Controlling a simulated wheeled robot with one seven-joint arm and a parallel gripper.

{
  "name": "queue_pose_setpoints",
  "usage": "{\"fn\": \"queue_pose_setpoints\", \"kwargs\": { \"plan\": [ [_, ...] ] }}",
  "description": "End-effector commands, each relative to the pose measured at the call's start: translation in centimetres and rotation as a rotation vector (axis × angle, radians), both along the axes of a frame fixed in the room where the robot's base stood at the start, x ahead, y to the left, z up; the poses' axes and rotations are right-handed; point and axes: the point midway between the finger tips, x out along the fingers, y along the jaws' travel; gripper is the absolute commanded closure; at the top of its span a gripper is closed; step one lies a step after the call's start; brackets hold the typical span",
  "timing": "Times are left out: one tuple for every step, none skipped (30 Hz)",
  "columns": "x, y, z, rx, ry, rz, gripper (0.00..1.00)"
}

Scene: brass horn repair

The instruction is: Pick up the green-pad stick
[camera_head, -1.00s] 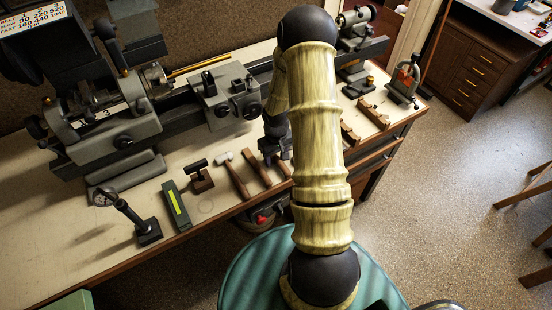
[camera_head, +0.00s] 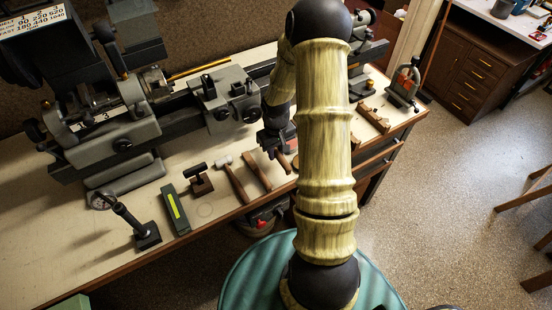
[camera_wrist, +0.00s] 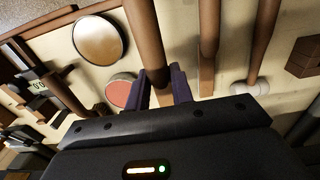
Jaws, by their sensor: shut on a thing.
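My gripper (camera_head: 274,141) is low over the bench's front edge, left of my arm. In the wrist view, its two dark fingers (camera_wrist: 160,88) are shut on a brown wooden stick (camera_wrist: 146,36), which runs up out of the picture between them. The stick's end also shows below my gripper in the head view (camera_head: 284,162). No green pad is visible on it; its far end is hidden or out of view. A second brown stick (camera_head: 258,172) lies to the left, also seen in the wrist view (camera_wrist: 208,40).
A hammer (camera_head: 232,178), a small dark stand (camera_head: 199,180) and a green box (camera_head: 176,209) lie left on the bench (camera_head: 60,245). The grey lathe (camera_head: 115,130) stands behind. A round mirror-like disc (camera_wrist: 98,40) and a red disc (camera_wrist: 120,92) are near the fingers.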

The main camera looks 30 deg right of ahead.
Motion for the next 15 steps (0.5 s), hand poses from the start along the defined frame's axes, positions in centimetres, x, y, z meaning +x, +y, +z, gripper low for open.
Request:
{"fn": "queue_pose_setpoints", "kwargs": {
  "plan": [
    [0.1, -0.1, 1.1, -0.002, -0.005, -0.001, 1.0],
    [0.1, -0.1, 1.6, -0.002, -0.005, -0.003, 1.0],
    [0.1, -0.1, 2.3, -0.002, -0.004, -0.002, 1.0],
    [0.0, -0.1, 2.8, -0.002, -0.004, 0.0, 1.0],
    [0.0, -0.1, 3.3, -0.001, -0.003, -0.001, 1.0],
    [0.1, -0.1, 3.9, -0.001, -0.003, -0.002, 1.0],
    [0.0, 0.0, 4.2, -0.001, -0.002, -0.001, 1.0],
    [0.0, 0.0, 4.5, -0.001, -0.001, 0.0, 1.0],
    [0.0, 0.0, 4.8, -0.001, -0.002, 0.0, 1.0],
    [0.0, 0.0, 4.9, 0.0, -0.001, 0.001, 1.0],
    [0.0, 0.0, 5.0, 0.0, 0.0, 0.0, 1.0],
    [0.0, 0.0, 5.1, 0.001, 0.001, 0.0, 1.0],
    [0.0, 0.0, 5.2, 0.001, 0.001, 0.0, 1.0],
    [0.0, 0.0, 5.2, 0.001, 0.002, 0.0, 1.0],
    [0.0, 0.0, 5.2, 0.001, 0.002, 0.0, 1.0]
  ]
}}
